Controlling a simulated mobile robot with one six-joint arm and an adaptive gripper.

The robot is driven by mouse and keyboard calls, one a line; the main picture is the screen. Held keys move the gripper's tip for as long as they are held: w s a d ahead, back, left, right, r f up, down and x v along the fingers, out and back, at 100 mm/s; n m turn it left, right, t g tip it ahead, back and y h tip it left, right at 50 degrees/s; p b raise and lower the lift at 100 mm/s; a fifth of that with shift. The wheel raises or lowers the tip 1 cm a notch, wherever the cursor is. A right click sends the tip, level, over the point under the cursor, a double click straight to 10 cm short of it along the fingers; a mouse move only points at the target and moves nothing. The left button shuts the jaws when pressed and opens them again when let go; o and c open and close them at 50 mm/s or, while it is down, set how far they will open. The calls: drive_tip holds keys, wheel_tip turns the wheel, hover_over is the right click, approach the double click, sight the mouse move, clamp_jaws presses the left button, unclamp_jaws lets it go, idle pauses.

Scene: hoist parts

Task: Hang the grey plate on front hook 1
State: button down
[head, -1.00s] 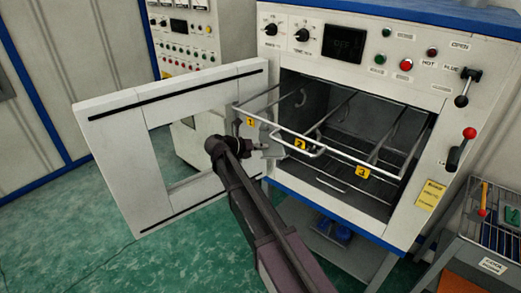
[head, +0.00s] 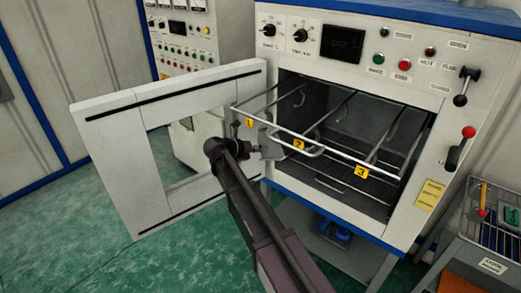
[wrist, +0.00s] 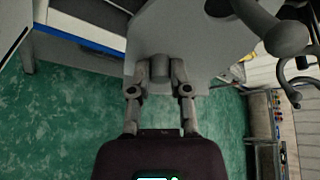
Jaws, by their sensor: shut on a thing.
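The grey plate (wrist: 190,45) is a flat, angular piece, and my gripper (wrist: 160,72) is shut on its near edge. In the head view the plate (head: 270,147) is partly seen just beyond my gripper (head: 250,152), below and beside the yellow 1 tag (head: 249,123) at the left of the rack front. In the wrist view a thick grey rod with a rounded end (wrist: 287,38), seemingly a hook, overlaps the plate's upper right. I cannot tell whether it passes through a hole in the plate or touches it.
The wire rack (head: 340,152) juts from the open oven (head: 400,105), with tags 2 (head: 299,145) and 3 (head: 361,171) further right. The open door (head: 105,150) stands close to the left of my arm. A side cart (head: 480,245) stands at right.

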drive_tip(key=shift+f, duration=0.15)
idle(0.7)
drive_tip(key=shift+c, duration=2.4)
unclamp_jaws()
drive_tip(key=shift+r, duration=0.2)
